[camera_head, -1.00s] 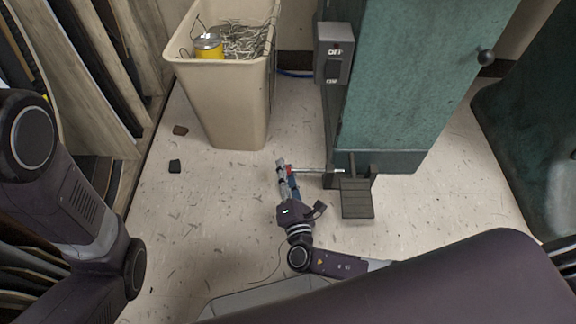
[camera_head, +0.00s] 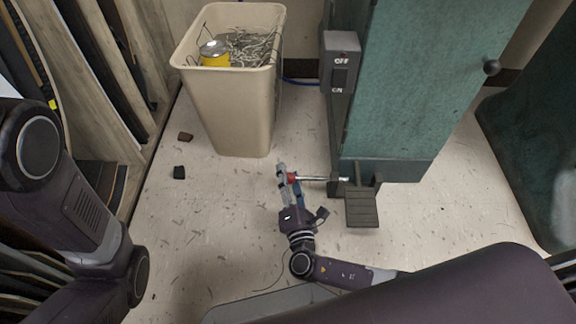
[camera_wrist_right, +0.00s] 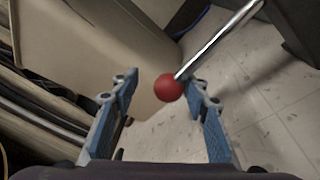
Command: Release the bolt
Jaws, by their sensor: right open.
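The bolt is a shiny metal rod (camera_head: 318,179) with a red ball knob (camera_head: 292,177). It sticks out to the left from the base of the green machine, just above the floor. My right gripper (camera_head: 286,172) is open at the knob end. In the right wrist view, the red knob (camera_wrist_right: 169,87) lies between the spread blue fingers (camera_wrist_right: 160,92), closer to the right finger. The metal rod (camera_wrist_right: 218,40) runs up and right from it. Whether a finger touches the knob cannot be told. My left arm shows at the left, but its gripper is out of view.
The green machine (camera_head: 430,80) carries a switch box (camera_head: 340,62) and a foot pedal (camera_head: 362,207) beside the bolt. A beige bin (camera_head: 232,110) with wire scrap and a yellow can (camera_head: 214,54) stands behind my gripper. Boards lean at the left. Floor left of my gripper is mostly clear.

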